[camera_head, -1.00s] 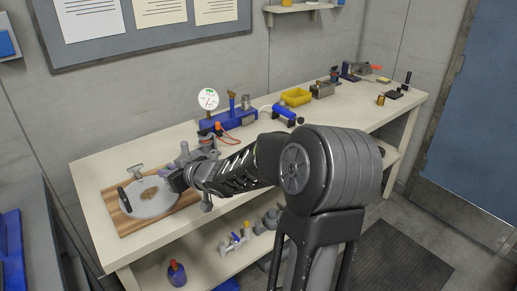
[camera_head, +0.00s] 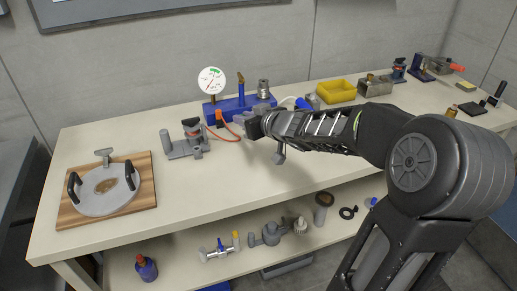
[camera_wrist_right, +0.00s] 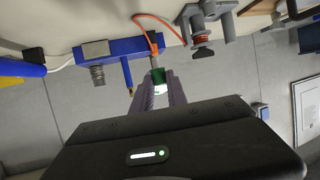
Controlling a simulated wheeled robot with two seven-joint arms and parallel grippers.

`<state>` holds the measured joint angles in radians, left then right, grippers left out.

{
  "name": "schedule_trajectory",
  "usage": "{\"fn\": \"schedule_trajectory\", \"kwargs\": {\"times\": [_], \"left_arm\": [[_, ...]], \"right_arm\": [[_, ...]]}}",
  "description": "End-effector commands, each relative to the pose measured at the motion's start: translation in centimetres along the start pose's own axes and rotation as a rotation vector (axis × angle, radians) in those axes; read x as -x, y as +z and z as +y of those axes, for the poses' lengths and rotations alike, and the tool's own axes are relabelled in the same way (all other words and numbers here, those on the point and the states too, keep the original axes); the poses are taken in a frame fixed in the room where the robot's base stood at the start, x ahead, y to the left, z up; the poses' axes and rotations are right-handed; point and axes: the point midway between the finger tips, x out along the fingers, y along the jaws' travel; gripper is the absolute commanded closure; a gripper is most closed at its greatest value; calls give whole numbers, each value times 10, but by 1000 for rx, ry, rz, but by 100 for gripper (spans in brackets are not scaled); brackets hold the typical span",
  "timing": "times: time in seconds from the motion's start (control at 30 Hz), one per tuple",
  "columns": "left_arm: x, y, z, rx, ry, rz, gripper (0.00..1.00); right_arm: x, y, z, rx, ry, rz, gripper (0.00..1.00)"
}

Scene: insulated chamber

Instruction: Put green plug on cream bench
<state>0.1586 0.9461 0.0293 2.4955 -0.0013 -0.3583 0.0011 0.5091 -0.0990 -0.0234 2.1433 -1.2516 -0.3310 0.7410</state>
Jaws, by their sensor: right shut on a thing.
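The cream bench (camera_head: 110,235) runs along the wall, with bare top in front of the blue block. My right gripper (camera_head: 250,126) is over the bench, in front of the blue block's right part. In the wrist view its fingers (camera_wrist_right: 160,90) are shut on a green plug (camera_wrist_right: 158,76). The plug is hidden or too small to tell in the head view. Whether it touches the bench or block cannot be told. My left gripper is not in view.
A blue block (camera_head: 235,106) with a gauge (camera_head: 212,82) and an orange cable (camera_head: 226,137) stands close to the gripper. A grey clamp fixture (camera_head: 184,146) is left of it. A wooden board (camera_head: 70,213) with a round plate lies farther left. A yellow bin (camera_head: 336,92) is at right.

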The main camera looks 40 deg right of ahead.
Motion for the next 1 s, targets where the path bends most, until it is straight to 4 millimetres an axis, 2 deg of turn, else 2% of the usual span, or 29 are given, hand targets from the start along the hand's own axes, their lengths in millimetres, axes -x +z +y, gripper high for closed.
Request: {"fn": "schedule_trajectory", "kwargs": {"times": [0.5,0.57,0.8,1.0], "left_arm": [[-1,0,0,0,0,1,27],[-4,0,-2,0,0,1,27],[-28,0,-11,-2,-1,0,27],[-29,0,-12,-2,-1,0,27]], "right_arm": [[-1,3,0,-6,12,0,100],[-2,8,0,-6,12,-1,100],[-17,43,1,-8,13,-1,100],[-20,48,0,-5,13,0,100]]}}
